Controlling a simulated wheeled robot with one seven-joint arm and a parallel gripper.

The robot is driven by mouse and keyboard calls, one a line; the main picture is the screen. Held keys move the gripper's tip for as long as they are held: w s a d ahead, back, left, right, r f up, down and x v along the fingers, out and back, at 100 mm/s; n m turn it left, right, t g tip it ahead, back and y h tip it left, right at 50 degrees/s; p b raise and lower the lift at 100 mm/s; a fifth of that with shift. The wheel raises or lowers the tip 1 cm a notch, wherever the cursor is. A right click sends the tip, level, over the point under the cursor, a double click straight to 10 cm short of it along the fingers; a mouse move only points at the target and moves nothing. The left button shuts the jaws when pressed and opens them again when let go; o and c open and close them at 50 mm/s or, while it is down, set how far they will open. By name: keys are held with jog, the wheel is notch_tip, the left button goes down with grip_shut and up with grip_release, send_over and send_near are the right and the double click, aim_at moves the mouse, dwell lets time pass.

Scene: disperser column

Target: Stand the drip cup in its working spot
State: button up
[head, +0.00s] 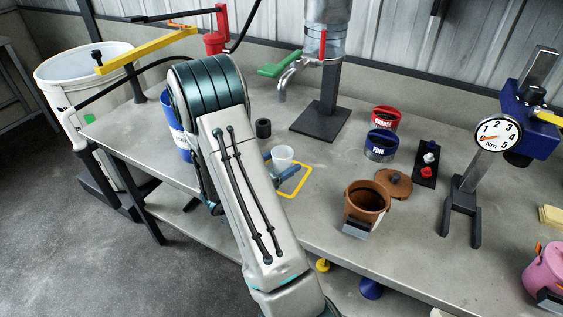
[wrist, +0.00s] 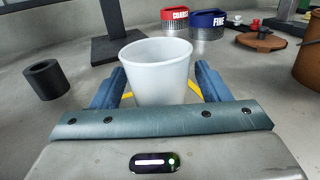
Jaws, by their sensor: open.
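In the wrist view the cup (wrist: 157,72) stands between the two blue fingers of my gripper (wrist: 157,92). The fingers are open, one on each side of the cup. In the wrist view, small bits of yellow line show behind the fingers. The cup's base is hidden by the gripper body. My arm hides part of the bench left of the cup. The column's spout (head: 285,82) hangs behind the cup.
A black ring (head: 263,128) stands left of the cup. The column's dark base plate (head: 318,122) is behind. A red tin (head: 385,118), a blue tin (head: 381,145), a brown pot (head: 366,200) and its lid (head: 393,184) stand to the right. A gauge stand (head: 463,205) is farther right.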

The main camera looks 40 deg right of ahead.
jog(key=shift+r, duration=0.1)
jog(key=shift+r+p, duration=0.25)
jog(key=shift+p, duration=0.05)
jog(key=a+b, duration=0.1)
jog(key=a, duration=1)
jog(key=shift+f, duration=0.15)
jog(key=shift+s+a, duration=0.1)
jog(key=shift+a, duration=0.3)
jog(key=s+r+m+g+y, duration=0.1)
jog(key=s+m, duration=0.1)
jog(key=s+r+m+g+y, duration=0.1)
jog(key=s+m, duration=0.1)
jog(key=s+r+m+g+y, duration=0.1)
jog(key=s, duration=0.1)
jog(key=shift+s+a+m+g+y, duration=0.1)
jog(key=shift+s+m+g+y, duration=0.1)
jog(key=shift+m+g+y, duration=0.2)
jog(key=s+a+r+m+t+y, duration=0.2)
jog(key=s+a+m+t+y, duration=0.1)
jog(key=a+m+y, duration=0.3)
jog(key=s+a+r+m+t+y, duration=0.3)
jog(key=a+m+y, duration=0.3)
jog(key=a+y, duration=0.2)
jog(key=shift+s+a+r, duration=0.3)
jog(key=shift+s+r, duration=0.05)
